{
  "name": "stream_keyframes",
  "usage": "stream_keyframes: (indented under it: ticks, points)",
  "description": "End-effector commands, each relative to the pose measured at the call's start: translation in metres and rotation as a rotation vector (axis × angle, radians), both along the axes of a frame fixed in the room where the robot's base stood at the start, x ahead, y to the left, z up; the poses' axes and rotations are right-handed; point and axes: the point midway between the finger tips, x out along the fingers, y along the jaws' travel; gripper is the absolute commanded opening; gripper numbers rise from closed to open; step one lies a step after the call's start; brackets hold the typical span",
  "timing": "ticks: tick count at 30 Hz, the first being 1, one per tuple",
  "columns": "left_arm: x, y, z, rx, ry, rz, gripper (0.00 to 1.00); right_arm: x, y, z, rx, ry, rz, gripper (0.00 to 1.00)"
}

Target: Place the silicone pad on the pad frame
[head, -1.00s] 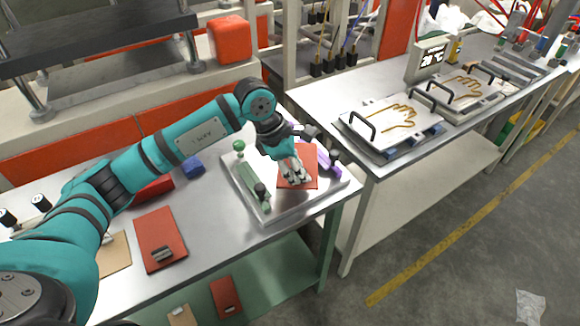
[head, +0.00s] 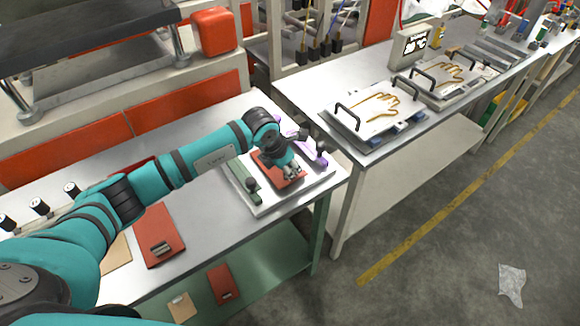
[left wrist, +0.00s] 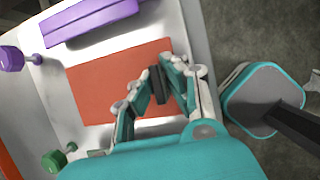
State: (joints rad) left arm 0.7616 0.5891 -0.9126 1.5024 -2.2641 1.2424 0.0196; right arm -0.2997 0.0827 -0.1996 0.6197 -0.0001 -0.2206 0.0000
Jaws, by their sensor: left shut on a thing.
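The silicone pad is a flat red-orange rectangle (head: 269,172) with a dark grey grip block; it also shows in the left wrist view (left wrist: 95,85). My left gripper (head: 290,172) is shut on that grip block, its fingers on either side of it in the left wrist view (left wrist: 157,88). The pad frame is a pale metal tray (head: 264,209) at the table's right end. The pad is over the frame, between a green clamp bar (head: 242,180) and a purple one (left wrist: 92,20). I cannot tell whether the pad touches the frame. My right gripper is not in view.
Another red pad with a metal block (head: 160,235) lies on the table to the left. A second table at right holds plates with hand outlines (head: 375,108) and black handles. A red box (head: 218,37) stands at the back. The table between has bare metal.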

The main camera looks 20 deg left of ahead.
Motion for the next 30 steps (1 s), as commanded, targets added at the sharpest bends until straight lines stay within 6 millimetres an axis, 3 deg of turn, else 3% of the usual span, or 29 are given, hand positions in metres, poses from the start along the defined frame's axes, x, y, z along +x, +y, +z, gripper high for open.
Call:
stream_keyframes:
  ticks: [8,9,15,24,30]
  points:
    - [0.000,0.000,-0.009,-0.001,-0.001,0.000,0.00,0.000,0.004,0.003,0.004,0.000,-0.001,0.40]
    - [0.000,0.000,-0.010,-0.001,0.001,0.000,0.10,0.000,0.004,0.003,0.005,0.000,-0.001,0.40]
    - [0.000,0.000,-0.009,-0.001,0.001,0.000,0.32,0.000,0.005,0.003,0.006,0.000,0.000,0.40]
    - [-0.001,0.001,-0.006,0.000,-0.002,-0.001,0.32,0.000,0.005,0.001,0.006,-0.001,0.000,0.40]
    - [-0.009,0.008,0.020,0.000,-0.006,-0.002,0.32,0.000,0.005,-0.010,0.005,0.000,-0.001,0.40]
